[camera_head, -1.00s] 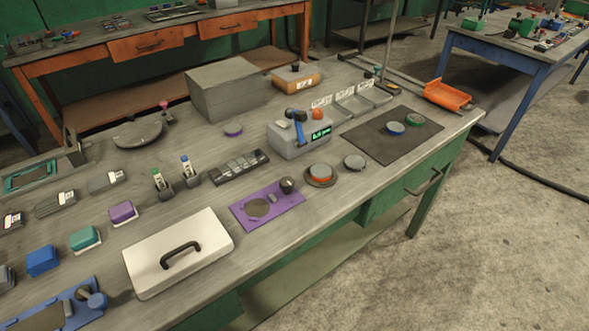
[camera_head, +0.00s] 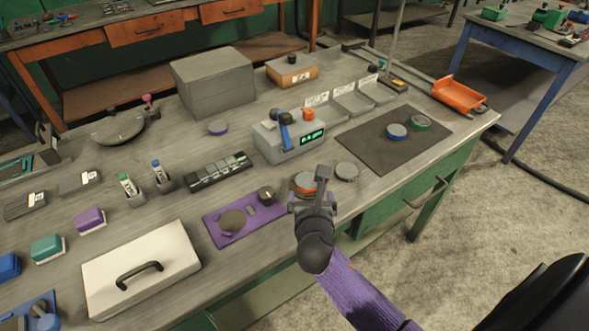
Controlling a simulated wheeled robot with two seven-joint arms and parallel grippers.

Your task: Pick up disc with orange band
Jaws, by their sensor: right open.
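The disc with an orange band (camera_head: 304,180) is a grey-topped round disc near the bench's front edge, right of the purple plate. My right gripper (camera_head: 310,189) comes in from the bottom right and is open. It overlaps the front and right side of the disc in the head view, with one finger crossing the disc's right edge. The gripper and wrist hide part of the disc, and I cannot tell whether they touch it. My left gripper is not in view.
A plain grey disc (camera_head: 347,171) lies close to the right. The purple plate (camera_head: 222,240) is to the left, and a grey scale with a green display (camera_head: 288,140) stands behind. A dark mat (camera_head: 378,150) with a blue-banded disc (camera_head: 396,131) and a green-banded disc (camera_head: 420,122) lies farther right.

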